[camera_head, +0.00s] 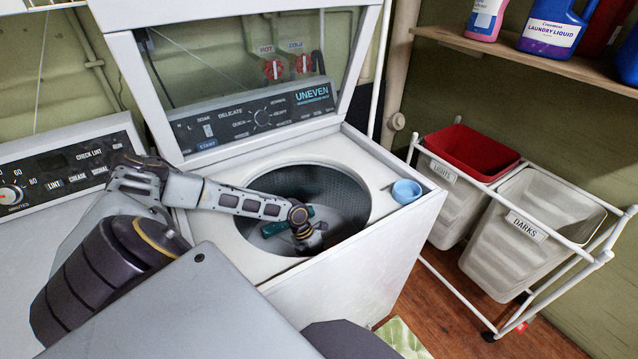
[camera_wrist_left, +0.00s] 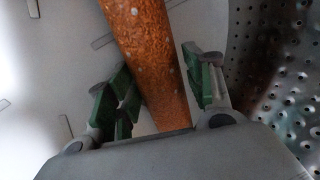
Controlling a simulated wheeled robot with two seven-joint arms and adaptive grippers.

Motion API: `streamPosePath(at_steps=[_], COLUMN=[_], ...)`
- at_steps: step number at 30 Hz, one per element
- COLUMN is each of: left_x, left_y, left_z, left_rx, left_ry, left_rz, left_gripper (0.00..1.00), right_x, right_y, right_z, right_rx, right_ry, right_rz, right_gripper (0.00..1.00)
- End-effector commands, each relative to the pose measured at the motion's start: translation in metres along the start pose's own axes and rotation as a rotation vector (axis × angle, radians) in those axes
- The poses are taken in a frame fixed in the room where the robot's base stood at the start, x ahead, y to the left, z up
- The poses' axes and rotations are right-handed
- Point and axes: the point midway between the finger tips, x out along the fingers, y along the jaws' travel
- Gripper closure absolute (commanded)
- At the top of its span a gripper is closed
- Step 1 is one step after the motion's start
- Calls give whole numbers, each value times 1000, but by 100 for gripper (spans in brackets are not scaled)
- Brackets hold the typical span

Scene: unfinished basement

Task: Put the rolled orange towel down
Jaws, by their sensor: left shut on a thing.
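The rolled orange towel (camera_wrist_left: 150,50) shows in the left wrist view as a speckled orange roll. It runs from the top edge down between the green-padded fingers of my left gripper (camera_wrist_left: 162,75), which is shut on it. In the head view my left arm reaches over the open washing machine, and the left gripper (camera_head: 290,228) is inside its drum (camera_head: 335,190). The towel cannot be made out in the head view. My right gripper is not in view.
The washer's raised lid (camera_head: 245,70) stands behind the opening. A small blue cup (camera_head: 406,191) sits on the washer's right rim. A dryer (camera_head: 60,165) stands at left. A hamper cart with a red bin (camera_head: 470,150) and a DARKS bin (camera_head: 540,235) stands at right.

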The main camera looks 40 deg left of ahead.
Motion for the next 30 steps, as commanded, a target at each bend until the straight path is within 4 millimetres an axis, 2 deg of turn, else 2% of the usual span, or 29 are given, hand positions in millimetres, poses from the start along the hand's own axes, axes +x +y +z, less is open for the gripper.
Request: streamPosePath(at_steps=[5,6,11,23,30], left_x=[1,1,1,0,-7], left_y=[0,0,0,0,-3], left_z=[0,0,0,0,1], left_rx=[0,0,0,0,0], left_ry=[0,0,0,-1,-2], left_rz=[0,0,0,0,0], left_gripper=[74,47,26,26,26], right_x=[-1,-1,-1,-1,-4], right_y=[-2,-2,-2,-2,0], right_z=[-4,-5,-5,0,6], right_rx=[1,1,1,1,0], right_ry=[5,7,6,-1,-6], right_rz=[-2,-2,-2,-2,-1], right_gripper=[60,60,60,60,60])
